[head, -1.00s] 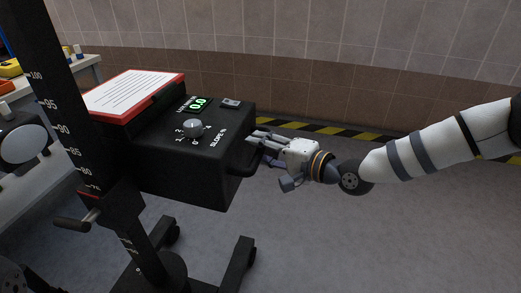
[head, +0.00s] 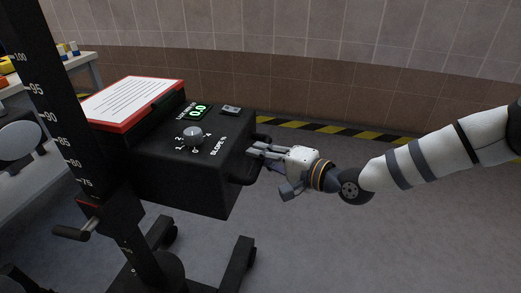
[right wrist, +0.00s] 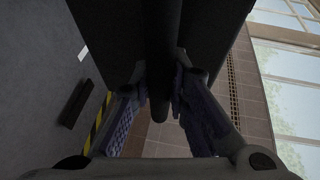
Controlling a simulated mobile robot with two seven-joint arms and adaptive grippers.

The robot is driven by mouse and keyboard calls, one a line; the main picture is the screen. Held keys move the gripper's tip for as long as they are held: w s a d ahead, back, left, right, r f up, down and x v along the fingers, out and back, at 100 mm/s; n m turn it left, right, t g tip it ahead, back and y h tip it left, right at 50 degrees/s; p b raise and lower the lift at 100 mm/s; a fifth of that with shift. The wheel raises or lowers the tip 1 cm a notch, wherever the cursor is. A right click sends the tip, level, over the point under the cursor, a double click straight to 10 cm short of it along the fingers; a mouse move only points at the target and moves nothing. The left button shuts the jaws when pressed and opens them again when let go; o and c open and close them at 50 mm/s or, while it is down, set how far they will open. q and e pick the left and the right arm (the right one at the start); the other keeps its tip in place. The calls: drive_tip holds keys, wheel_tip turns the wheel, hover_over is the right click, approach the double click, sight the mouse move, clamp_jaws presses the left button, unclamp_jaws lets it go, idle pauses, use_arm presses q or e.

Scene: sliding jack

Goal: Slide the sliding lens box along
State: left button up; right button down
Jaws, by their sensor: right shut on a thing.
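The black lens box (head: 185,165) is mounted beside a dark upright post with a height scale. Its top carries a slope knob (head: 193,134), a green display reading 0.0 (head: 199,111) and a small switch (head: 231,110). A black handle (head: 246,170) sticks out from its right side. My right gripper (head: 258,152) is at this handle, coming in from the right. In the right wrist view the dark handle bar (right wrist: 160,95) runs between the two fingers, and the gripper is shut on it. My left gripper is not in view.
A red-framed sheet (head: 130,100) lies on the box's left part. The scaled post (head: 65,120) with a crank (head: 72,232) stands at left on a wheeled base (head: 240,262). A workbench (head: 85,62) is behind at left. Open floor lies to the right.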

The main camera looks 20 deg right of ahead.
use_arm(q)
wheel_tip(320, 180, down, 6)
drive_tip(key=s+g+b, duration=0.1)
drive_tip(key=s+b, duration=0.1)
drive_tip(key=b, duration=0.4)
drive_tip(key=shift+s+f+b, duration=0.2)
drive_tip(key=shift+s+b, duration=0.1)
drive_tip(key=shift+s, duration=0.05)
use_arm(e)
wheel_tip(320, 180, down, 11)
drive_tip(key=shift+s, duration=0.1)
drive_tip(key=c, duration=1.5)
unclamp_jaws()
drive_tip(key=shift+r, duration=0.1)
drive_tip(key=shift+c, duration=0.2)
drive_tip(key=v, duration=1.2)
drive_tip(key=shift+r, duration=0.1)
